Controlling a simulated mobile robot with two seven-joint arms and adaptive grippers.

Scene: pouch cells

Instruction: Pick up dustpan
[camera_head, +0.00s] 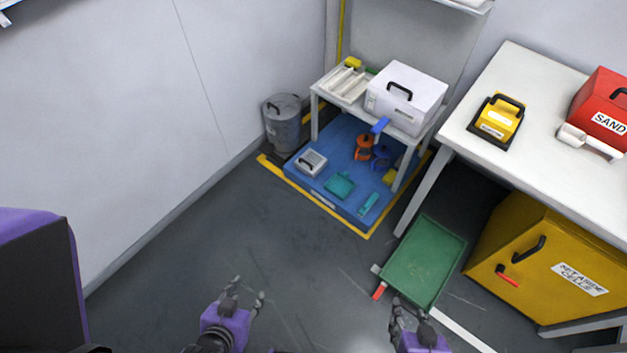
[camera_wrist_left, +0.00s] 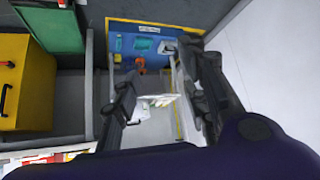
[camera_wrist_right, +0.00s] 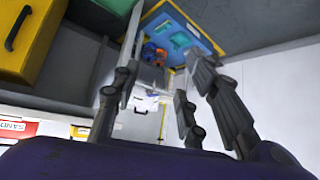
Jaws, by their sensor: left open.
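A teal dustpan (camera_head: 340,185) lies flat on the blue platform (camera_head: 300,180) under the small white table. A narrow teal piece, perhaps its brush (camera_head: 369,204), lies to its right. The dustpan also shows small in the left wrist view (camera_wrist_left: 143,44). My left gripper (camera_head: 247,291) is open and empty, over the floor in front of the platform and well short of it. My right gripper (camera_head: 409,311) is at the near edge of the green tray in the picture; its fingers look spread and empty in the right wrist view (camera_wrist_right: 160,95).
A grey box (camera_head: 312,162) sits left of the dustpan, and a grey bin (camera_head: 283,122) stands by the wall. The small table's legs (camera_head: 404,168) flank the platform. A green tray (camera_head: 425,262) and yellow cabinet (camera_head: 545,255) are at right. Floor in front is clear.

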